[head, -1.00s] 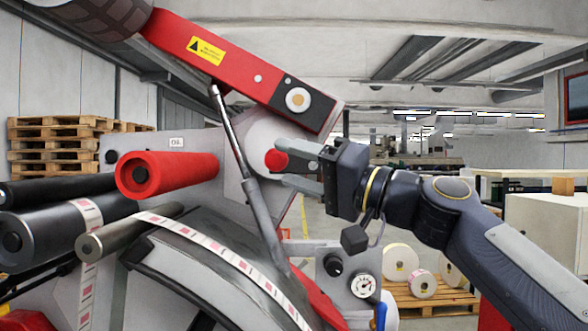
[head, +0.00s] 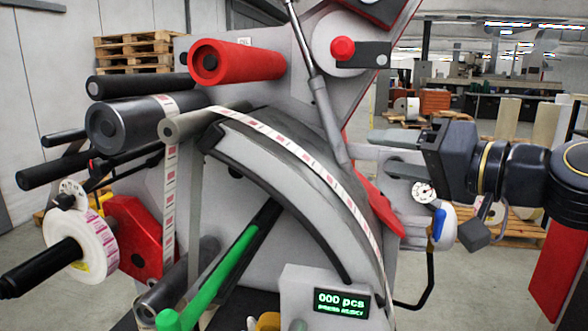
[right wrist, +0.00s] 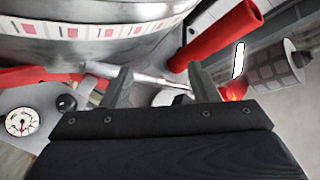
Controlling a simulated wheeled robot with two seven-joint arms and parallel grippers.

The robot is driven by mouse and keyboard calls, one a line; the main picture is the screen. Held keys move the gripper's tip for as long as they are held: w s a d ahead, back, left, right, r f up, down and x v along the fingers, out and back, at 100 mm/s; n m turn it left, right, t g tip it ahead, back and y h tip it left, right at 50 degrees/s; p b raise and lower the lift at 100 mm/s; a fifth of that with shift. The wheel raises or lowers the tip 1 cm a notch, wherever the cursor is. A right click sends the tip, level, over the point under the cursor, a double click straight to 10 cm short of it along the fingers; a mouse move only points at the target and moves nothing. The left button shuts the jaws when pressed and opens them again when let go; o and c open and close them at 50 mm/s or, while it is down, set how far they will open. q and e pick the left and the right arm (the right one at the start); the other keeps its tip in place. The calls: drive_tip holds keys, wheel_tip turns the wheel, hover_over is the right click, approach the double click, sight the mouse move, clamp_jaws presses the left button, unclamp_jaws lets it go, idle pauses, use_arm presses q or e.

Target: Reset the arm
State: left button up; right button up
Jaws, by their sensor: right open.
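The label rewinder's red arm is mostly above the head view; only its lower end (head: 388,12) shows at the top edge. A red knob (head: 342,48) sits on the grey disc below it, with a grey strut (head: 318,92) to its left. My right gripper (head: 385,152) is open and empty, to the right of the strut and below the knob, its fingers pointing left towards the machine. In the right wrist view the open fingers (right wrist: 160,72) are apart, with the strut (right wrist: 120,74) behind them. My left gripper is not in view.
A red roller (head: 236,60) and dark rollers (head: 130,120) stick out at left. A label web (head: 300,160) runs over the curved guide. A green bar (head: 232,265), counter display (head: 340,302) and gauge (head: 424,192) sit lower.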

drive_tip(key=s+d+f+g+h, duration=0.1)
drive_tip(key=s+f, duration=0.5)
drive_tip(key=f, duration=0.7)
drive_tip(key=s+d+f+g+h, duration=0.2)
drive_tip(key=s+f, duration=0.5)
drive_tip(key=f, duration=0.6)
drive_tip(key=s+d+f+g+h, duration=0.2)
drive_tip(key=s+f+g+h, duration=0.2)
drive_tip(key=f, duration=0.9)
drive_tip(key=s, duration=0.3)
drive_tip(key=shift+s+d+m+h, duration=0.15)
drive_tip(key=shift+s+m+h, duration=0.15)
drive_tip(key=shift+h, duration=0.1)
